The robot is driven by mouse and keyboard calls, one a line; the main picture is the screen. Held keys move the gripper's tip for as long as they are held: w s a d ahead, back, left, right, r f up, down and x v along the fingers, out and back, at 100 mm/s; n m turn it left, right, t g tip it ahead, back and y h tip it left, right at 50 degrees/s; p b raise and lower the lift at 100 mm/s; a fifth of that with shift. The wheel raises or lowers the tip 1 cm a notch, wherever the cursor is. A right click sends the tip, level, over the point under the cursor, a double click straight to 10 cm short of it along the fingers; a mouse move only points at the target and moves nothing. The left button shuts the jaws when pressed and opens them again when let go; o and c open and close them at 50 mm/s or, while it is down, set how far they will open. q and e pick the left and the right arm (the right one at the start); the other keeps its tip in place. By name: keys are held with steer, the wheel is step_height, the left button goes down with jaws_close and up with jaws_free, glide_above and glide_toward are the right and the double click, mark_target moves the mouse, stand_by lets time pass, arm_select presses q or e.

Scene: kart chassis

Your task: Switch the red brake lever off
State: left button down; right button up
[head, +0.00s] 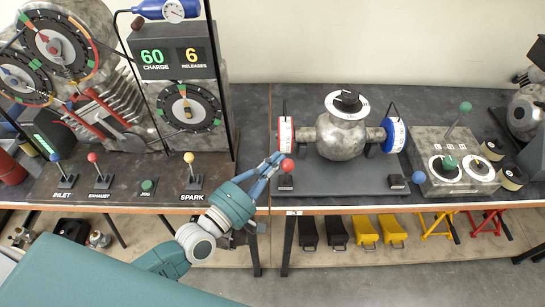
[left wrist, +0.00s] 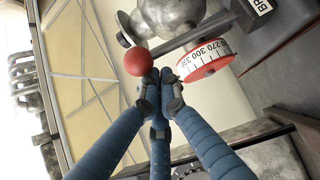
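The red brake lever has a red ball knob (head: 287,165) above a small dark base (head: 286,182), at the left front of the middle bench's dark plate. My left gripper (head: 276,160) reaches in from the left, with its blue fingers right beside the knob. In the left wrist view the red knob (left wrist: 137,62) sits just past the fingertips (left wrist: 161,82), to their left. The fingertips are drawn together with nothing between them. Whether they touch the knob I cannot tell. My right gripper is not in view.
A red-rimmed dial (head: 285,134) stands just behind the lever, joined to a metal sphere (head: 342,137). A blue dial (head: 395,135) and a blue-knobbed lever (head: 418,177) are at the right. A spark lever (head: 190,170) stands left of my gripper.

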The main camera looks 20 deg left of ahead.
arm_select(q)
steer(key=s, duration=0.1)
steer(key=s+b, duration=0.1)
steer(key=s+d+f+m+t+b, duration=0.1)
steer(key=shift+s+h, duration=0.15)
steer(key=shift+h, duration=0.25)
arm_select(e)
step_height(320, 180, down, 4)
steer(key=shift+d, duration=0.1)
